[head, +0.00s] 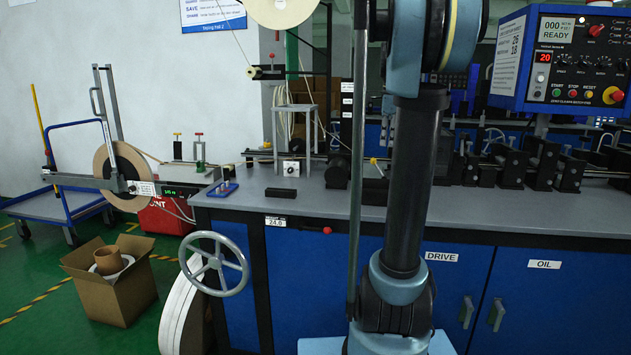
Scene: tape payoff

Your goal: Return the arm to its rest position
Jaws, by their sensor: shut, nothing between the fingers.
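My arm stands upright in the right half of the head view. A pale blue joint sits at the bottom, a long black link rises from it, and another pale blue joint is cut off by the top edge. My gripper is not in view, so its fingers cannot be seen. The arm hides part of the grey workbench (290,202) and the machinery behind it.
A blue control panel (578,62) hangs at upper right. A handwheel (241,262) juts from the bench front. At left are a tape reel (102,172), a blue cart (45,205) and an open cardboard box (118,300).

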